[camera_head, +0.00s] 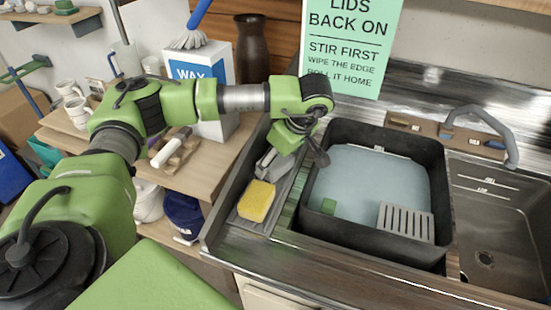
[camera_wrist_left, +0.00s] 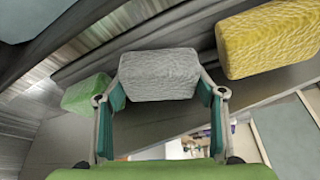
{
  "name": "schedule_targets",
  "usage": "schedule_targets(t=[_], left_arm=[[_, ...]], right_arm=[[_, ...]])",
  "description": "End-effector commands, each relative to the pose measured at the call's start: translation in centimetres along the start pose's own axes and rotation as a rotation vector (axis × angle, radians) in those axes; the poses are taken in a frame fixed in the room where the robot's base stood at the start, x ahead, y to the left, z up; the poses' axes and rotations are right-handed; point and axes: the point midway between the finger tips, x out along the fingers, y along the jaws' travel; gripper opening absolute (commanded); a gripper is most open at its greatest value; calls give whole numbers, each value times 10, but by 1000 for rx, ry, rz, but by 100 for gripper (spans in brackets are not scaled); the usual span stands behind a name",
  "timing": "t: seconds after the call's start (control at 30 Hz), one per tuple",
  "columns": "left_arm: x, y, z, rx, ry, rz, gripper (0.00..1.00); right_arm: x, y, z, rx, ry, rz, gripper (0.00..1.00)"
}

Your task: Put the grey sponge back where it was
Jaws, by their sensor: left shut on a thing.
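The grey sponge (camera_wrist_left: 158,75) is held between the two fingers of my left gripper (camera_wrist_left: 160,90) in the left wrist view. In the head view my left gripper (camera_head: 272,163) points down over the long narrow tray (camera_head: 238,222) at the left edge of the sink counter. A yellow sponge (camera_head: 257,200) lies at the near end of that tray; it also shows in the wrist view (camera_wrist_left: 268,40). A green block (camera_wrist_left: 87,94) is on the other side of the grey sponge. I cannot tell whether the grey sponge touches the tray. My right gripper is not in view.
A black tub (camera_head: 312,222) of pale blue liquid stands right of the tray, with a slotted grey piece (camera_head: 405,222) at its front. A steel sink (camera_head: 500,225) is further right. A wooden table (camera_head: 205,165) with a wax box (camera_head: 205,72) stands at the left.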

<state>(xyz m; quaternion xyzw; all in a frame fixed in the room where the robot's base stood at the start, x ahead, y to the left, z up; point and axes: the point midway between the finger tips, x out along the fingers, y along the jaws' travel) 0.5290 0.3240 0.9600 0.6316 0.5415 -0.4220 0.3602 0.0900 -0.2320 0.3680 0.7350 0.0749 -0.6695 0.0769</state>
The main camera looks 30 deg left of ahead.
Motion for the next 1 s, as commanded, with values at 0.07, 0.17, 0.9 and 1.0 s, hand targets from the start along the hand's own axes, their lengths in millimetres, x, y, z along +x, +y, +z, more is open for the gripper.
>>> schedule_targets(t=[0.07,0.17,0.9,1.0], left_arm=[[0,0,0,0,0,0,43],[4,0,2,0,0,0,43],[-39,2,1,1,0,6,80],[-62,2,1,1,0,6,80]], right_arm=[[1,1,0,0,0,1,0],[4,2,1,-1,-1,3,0],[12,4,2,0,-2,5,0],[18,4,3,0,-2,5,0]])
